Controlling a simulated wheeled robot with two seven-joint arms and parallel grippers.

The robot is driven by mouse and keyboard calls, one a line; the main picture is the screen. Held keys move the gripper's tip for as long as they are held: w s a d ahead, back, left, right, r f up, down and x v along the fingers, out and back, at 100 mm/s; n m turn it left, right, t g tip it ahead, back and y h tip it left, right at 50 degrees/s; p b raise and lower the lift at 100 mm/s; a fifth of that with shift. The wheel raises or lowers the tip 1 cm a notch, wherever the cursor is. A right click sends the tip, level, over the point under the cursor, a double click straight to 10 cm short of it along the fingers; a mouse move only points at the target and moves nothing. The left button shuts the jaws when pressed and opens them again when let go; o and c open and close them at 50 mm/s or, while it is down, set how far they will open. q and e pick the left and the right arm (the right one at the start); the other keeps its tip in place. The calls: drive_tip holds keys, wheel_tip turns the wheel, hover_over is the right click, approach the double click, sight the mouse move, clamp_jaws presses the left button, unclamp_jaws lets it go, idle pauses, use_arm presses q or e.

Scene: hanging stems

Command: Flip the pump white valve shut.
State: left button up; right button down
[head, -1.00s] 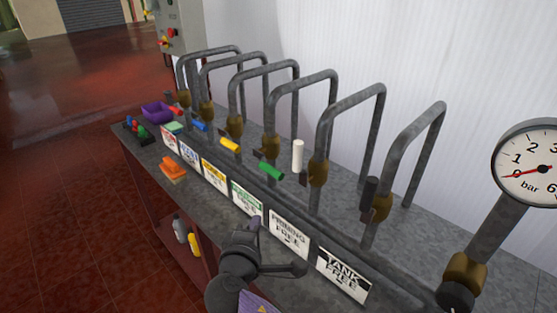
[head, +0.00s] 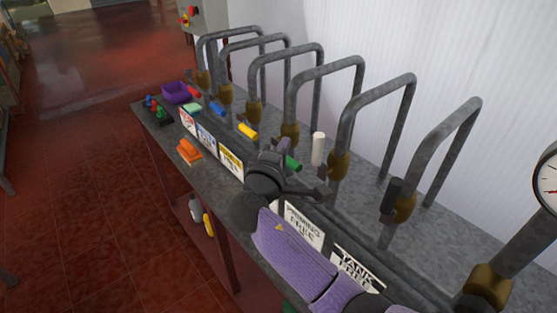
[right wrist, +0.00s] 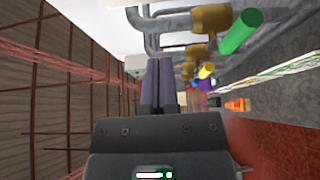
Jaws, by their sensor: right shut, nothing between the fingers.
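The white valve handle (head: 318,148) stands upright at a brass valve body (head: 339,165) on one of the pipes in the head view. I cannot see it in the right wrist view. My right gripper (head: 286,145) is shut and empty, a little left of the white handle and apart from it in the picture. Its purple fingers also show pressed together in the right wrist view (right wrist: 158,75). The green handle (head: 293,163) lies just beside the fingers in the head view, partly hidden by the gripper. My left gripper is not in view.
Yellow (head: 247,131) and blue (head: 217,108) handles lie slanted farther left. A black handle (head: 391,194) stands to the right. Arched grey pipes rise behind the valves. Labels (head: 303,224), an orange block (head: 189,151) and a purple bin (head: 177,93) sit along the bench.

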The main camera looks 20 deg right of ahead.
sight(320, 157)
drive_tip(key=d, duration=0.2)
drive_tip(key=s+d+p, duration=0.1)
drive_tip(key=d, duration=0.1)
drive_tip(key=shift+s, duration=0.1)
idle(0.3)
